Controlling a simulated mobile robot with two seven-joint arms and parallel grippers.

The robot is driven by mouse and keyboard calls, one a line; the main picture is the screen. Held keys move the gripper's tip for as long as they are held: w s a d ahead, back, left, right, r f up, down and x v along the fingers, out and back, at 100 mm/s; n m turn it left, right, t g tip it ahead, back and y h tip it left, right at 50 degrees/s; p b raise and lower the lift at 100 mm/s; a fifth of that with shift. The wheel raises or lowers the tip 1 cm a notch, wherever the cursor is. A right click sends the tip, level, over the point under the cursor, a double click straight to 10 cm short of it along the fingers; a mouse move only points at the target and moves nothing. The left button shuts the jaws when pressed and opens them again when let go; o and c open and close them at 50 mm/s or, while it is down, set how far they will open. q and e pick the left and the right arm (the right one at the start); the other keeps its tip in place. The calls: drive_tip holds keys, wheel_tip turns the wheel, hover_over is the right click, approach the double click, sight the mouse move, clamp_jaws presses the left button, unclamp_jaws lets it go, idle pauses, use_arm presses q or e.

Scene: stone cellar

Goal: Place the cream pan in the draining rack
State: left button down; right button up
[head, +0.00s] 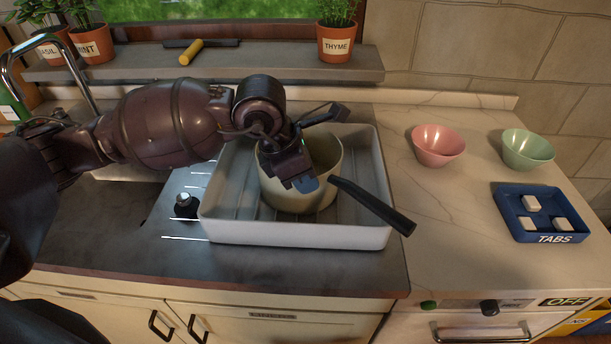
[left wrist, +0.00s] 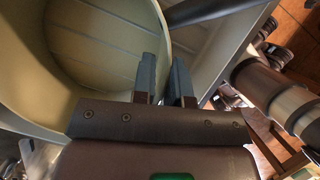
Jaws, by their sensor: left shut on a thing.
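The cream pan (head: 290,199) with a black handle (head: 373,205) is inside the white draining rack (head: 300,234), its handle reaching over the rack's front right rim. My left gripper (head: 305,183) is shut on the pan's near wall. In the left wrist view, the fingers (left wrist: 165,82) pinch the edge of the cream pan (left wrist: 100,40), and its dark handle (left wrist: 215,10) runs off at the top. Whether the pan's base touches the rack floor is hard to tell. My right gripper is not in view.
A pink bowl (head: 438,146), a green bowl (head: 527,150) and a blue tabs tray (head: 541,213) stand on the counter to the right. A tap (head: 45,45) is at the left. The thyme pot (head: 337,42) and a yellow-handled tool (head: 192,52) sit on the ledge behind.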

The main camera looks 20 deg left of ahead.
use_arm(q)
drive_tip(key=c, duration=1.1)
unclamp_jaws()
drive_tip(key=shift+c, duration=0.2)
drive_tip(key=p+v, duration=0.1)
drive_tip(key=v, duration=1.1)
drive_tip(key=shift+s+d, duration=0.1)
